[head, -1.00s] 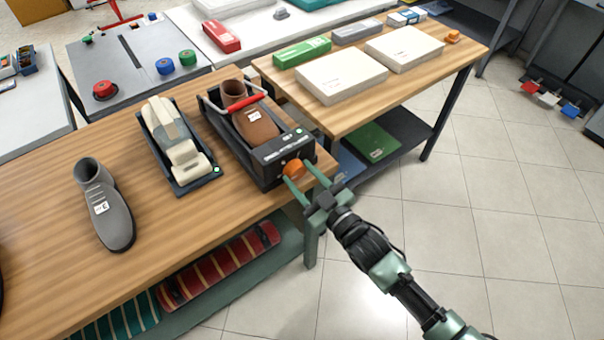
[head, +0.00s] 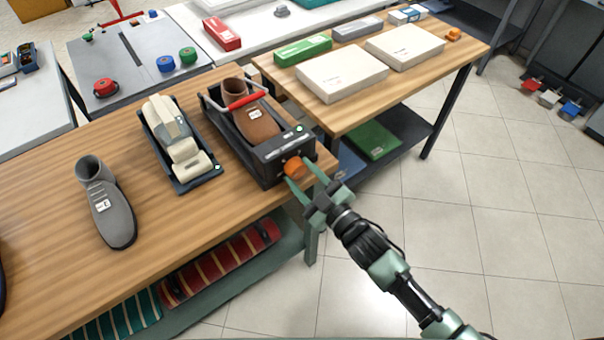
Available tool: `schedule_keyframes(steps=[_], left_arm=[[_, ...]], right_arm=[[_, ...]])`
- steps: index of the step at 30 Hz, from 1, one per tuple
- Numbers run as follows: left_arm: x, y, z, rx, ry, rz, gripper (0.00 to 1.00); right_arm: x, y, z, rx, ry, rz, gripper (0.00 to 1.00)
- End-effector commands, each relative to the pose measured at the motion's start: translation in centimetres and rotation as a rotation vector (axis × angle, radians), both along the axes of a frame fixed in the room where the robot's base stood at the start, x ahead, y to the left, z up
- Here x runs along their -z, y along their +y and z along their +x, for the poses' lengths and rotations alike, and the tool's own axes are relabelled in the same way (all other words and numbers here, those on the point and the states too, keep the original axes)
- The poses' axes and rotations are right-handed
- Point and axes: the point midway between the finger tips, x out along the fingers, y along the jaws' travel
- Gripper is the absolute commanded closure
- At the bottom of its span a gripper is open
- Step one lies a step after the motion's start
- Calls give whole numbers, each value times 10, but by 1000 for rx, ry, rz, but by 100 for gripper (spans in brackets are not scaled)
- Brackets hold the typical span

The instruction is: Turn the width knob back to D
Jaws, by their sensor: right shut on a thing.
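The width knob (head: 295,167) is an orange round knob on the front end of a black shoe-stretching machine (head: 270,168). A brown shoe (head: 258,122) sits in the machine under a red-handled bar (head: 247,101). My right gripper (head: 303,172) reaches in from the lower right, and its green fingers are shut on the knob, one on each side. The knob's markings and letters are too small to read. A small green light shows on top of the machine near its front. My left gripper is not in view.
A grey shoe (head: 103,203) stands on the wooden bench (head: 60,255) at left. A second device with cream blocks (head: 177,143) stands beside the machine. A second table (head: 440,72) with boxes is at the right, and open tiled floor (head: 480,230) lies beyond my arm.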

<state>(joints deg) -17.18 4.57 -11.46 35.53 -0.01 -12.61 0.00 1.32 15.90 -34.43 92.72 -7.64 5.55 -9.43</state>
Motion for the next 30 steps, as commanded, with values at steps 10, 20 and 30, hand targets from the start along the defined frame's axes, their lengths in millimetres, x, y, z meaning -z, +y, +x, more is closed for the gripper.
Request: schedule_keyframes(steps=[10,20,30], left_arm=[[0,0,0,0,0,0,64],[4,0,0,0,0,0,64],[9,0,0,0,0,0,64]], right_arm=[[1,0,0,0,0,-2,33],[2,-16,-23,-2,2,-3,33],[2,-44,-61,0,2,-4,33]])
